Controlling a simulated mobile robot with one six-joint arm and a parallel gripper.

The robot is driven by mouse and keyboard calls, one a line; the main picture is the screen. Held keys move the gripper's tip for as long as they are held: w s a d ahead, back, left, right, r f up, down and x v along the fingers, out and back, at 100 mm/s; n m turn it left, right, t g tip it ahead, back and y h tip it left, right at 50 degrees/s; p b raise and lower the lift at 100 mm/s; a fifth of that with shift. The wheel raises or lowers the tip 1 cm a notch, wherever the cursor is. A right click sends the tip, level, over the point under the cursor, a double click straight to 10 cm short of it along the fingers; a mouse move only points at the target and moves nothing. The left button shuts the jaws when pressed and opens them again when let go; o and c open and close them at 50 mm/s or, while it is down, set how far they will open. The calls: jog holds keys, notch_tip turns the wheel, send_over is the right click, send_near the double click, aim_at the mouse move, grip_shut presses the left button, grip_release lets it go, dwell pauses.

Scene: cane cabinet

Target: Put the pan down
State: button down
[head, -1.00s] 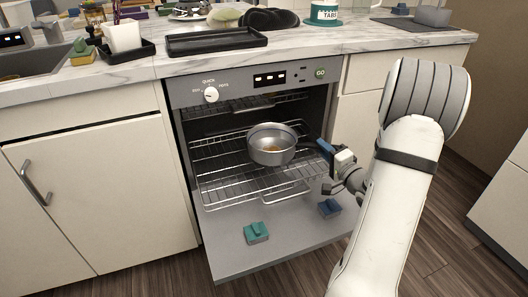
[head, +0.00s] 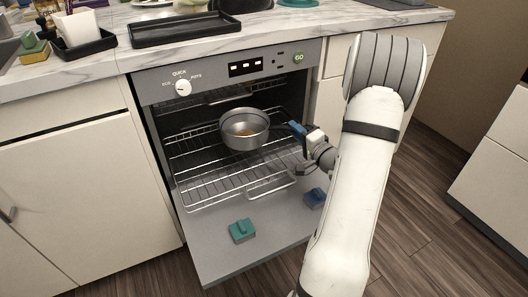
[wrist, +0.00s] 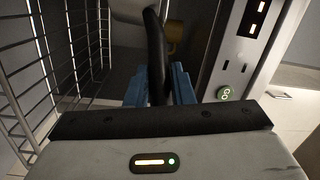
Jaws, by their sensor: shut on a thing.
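In the wrist view the blue fingers of my gripper (wrist: 160,88) close around the black handle (wrist: 157,50). Only a small part of the pan body (wrist: 135,8) shows at the top there.
A black tray (head: 190,30) lies on the counter. Rack wires (wrist: 40,60) fill the wrist view's left.

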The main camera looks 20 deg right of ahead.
notch_tip(320, 180, down, 9)
jog(key=b, duration=0.2)
jog(key=shift+r+b, duration=0.15)
jog(key=shift+b, duration=0.15)
jog(key=c, duration=1.7)
grip_release()
jog(key=shift+f, duration=0.25)
jog(key=shift+o, duration=0.9)
jog(key=shift+r, duration=0.1)
